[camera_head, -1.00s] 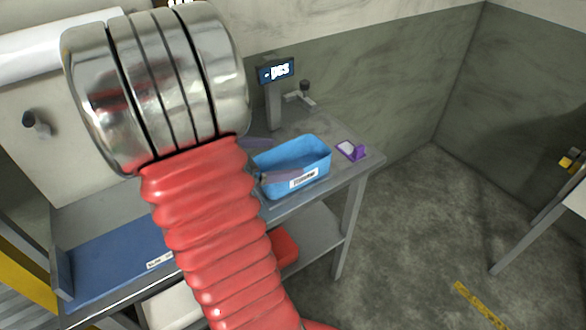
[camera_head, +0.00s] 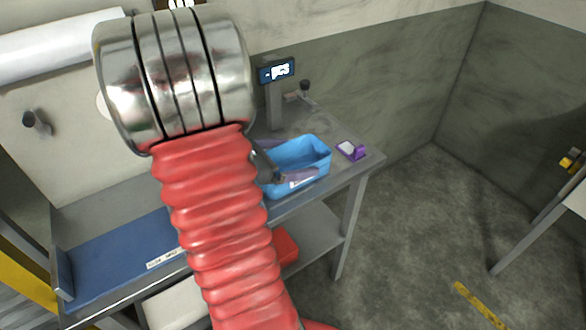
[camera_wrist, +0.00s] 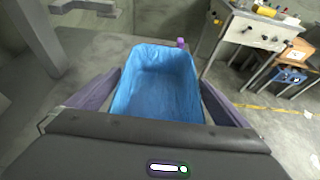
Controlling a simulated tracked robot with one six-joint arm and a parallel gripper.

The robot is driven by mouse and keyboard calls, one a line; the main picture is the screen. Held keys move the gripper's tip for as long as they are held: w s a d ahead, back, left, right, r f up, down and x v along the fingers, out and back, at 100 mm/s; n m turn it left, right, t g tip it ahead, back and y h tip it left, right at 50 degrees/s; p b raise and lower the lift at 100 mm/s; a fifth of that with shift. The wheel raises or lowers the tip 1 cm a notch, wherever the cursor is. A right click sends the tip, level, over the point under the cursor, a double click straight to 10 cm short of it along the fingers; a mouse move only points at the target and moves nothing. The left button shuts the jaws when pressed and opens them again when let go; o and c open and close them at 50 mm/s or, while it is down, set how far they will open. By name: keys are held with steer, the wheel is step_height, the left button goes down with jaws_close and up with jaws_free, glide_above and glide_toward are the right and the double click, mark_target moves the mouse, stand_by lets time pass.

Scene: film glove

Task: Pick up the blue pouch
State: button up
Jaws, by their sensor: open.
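In the wrist view the container (camera_wrist: 158,82) looks empty and lies between two purple-grey fingers. My gripper (camera_wrist: 160,90) is open, with one finger on each side of it in that view; I cannot tell whether they touch it. In the head view part of my gripper (camera_head: 285,177) shows at the container's near left side, and my red arm hides the rest.
A purple and white item (camera_head: 350,150) sits right of the container, near the table (camera_head: 340,175) edge. A display on a post (camera_head: 275,75) stands behind. A blue tray (camera_head: 115,255) lies at the left. A red bin (camera_head: 285,248) is on the lower shelf.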

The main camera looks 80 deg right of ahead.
stand_by(0.4)
steer(key=c, duration=0.9)
steer(key=shift+r, duration=5.05)
